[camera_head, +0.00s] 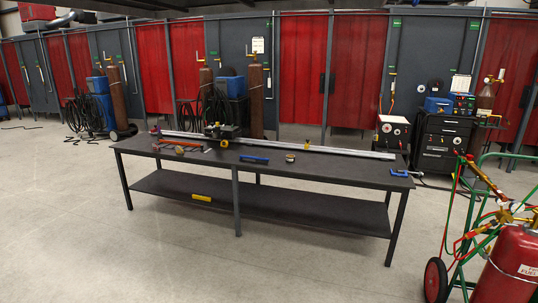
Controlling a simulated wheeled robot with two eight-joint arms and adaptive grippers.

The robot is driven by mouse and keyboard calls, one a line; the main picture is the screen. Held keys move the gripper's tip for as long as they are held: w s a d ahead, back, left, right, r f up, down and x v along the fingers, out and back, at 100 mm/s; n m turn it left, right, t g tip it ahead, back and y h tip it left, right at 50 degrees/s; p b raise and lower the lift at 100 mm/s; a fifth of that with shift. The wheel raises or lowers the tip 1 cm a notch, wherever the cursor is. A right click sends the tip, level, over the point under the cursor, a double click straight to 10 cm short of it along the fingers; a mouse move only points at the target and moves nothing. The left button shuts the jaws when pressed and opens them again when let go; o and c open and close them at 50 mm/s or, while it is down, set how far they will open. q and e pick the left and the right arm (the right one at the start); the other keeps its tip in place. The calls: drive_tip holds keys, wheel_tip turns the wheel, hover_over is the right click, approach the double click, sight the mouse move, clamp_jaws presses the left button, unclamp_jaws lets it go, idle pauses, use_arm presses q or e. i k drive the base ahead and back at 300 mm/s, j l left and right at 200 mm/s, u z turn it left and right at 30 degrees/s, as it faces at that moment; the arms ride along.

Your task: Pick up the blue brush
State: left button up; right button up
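A small, long blue object that looks like the blue brush (254,158) lies flat near the middle of the dark workbench (330,172). It is too far away to see its bristles. Neither of my grippers shows in the head view. The bench stands some way in front of me.
A long metal rail (300,147) runs along the bench top. A small round item (290,158) and a blue clamp (400,173) are also on it. A red cylinder (508,268) on a wheeled cart stands at the near right. The floor (190,260) before the bench is clear.

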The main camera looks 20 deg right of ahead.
sight(258, 159)
drive_tip(key=i+l+z, duration=0.1)
drive_tip(key=i+l, duration=0.55)
drive_tip(key=i+l+z, duration=0.15)
drive_tip(key=i+l, duration=0.55)
drive_tip(key=i+l+z, duration=0.1)
drive_tip(key=i+l, duration=0.45)
drive_tip(key=i, duration=0.15)
drive_tip(key=i+z, duration=0.15)
drive_tip(key=i, duration=0.4)
drive_tip(key=i+j+z, duration=0.15)
drive_tip(key=i, duration=0.35)
drive_tip(key=i+j+z, duration=0.15)
drive_tip(key=i, duration=0.4)
drive_tip(key=i+j+z, duration=0.15)
drive_tip(key=i, duration=0.35)
drive_tip(key=i+j+z, duration=0.15)
drive_tip(key=i, duration=0.35)
drive_tip(key=j, duration=0.1)
